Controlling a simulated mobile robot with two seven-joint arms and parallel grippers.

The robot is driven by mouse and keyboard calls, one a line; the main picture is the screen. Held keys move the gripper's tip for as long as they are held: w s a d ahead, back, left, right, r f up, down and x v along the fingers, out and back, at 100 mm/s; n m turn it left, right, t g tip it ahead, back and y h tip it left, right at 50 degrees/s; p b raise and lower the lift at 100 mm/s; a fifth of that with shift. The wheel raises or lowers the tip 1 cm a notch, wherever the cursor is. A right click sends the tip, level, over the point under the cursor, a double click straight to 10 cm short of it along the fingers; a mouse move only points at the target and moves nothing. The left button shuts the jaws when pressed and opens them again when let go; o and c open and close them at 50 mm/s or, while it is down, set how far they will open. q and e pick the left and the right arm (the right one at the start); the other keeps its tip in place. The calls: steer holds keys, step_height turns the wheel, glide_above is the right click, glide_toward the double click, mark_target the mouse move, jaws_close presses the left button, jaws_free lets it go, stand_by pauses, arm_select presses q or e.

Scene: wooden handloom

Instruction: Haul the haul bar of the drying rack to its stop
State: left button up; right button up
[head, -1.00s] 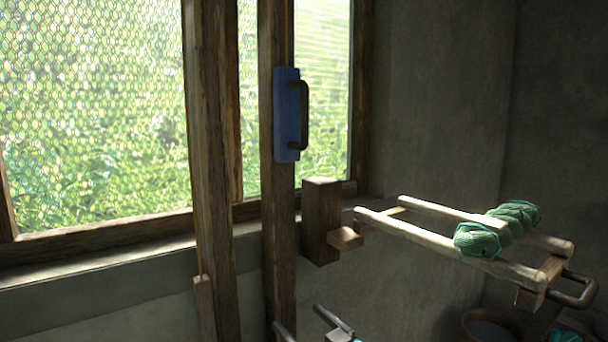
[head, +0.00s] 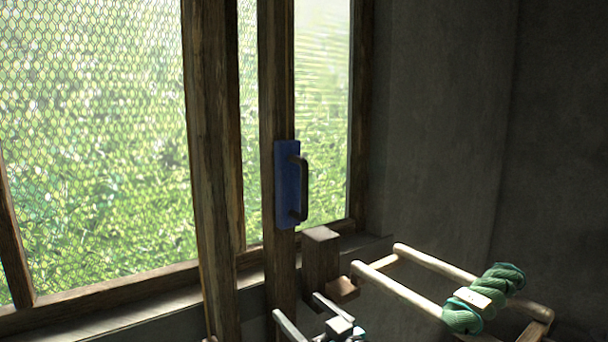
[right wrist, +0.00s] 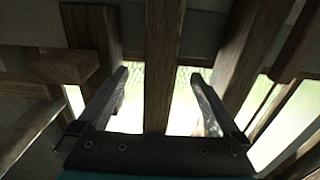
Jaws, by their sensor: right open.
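The haul bar, a dark upright handle (head: 302,188) on a blue plate (head: 287,186), sits on a wooden post in front of the window. The drying rack (head: 405,292), a pale wooden frame, reaches out at lower right with green yarn skeins (head: 463,316) across its rails. My right gripper (head: 295,306) is low in the head view, below the blue plate, apart from the bar. Its jaws are open and empty. In the right wrist view its two fingers (right wrist: 163,85) are spread, with a post showing between them. The haul bar does not show there. My left gripper is out of view.
A dark wooden block (head: 320,268) with a small ledge (head: 342,290) stands beside the post, close to my right gripper. Another thick post (head: 213,170) rises at left. A mesh window fills the left; bare wall is at right.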

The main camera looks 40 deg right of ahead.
mark_target(307, 193)
step_height(307, 193, up, 24)
steer(key=p, duration=0.5)
steer(key=shift+f+p, duration=0.25)
steer(key=shift+p, duration=0.1)
jaws_close()
stand_by(0.4)
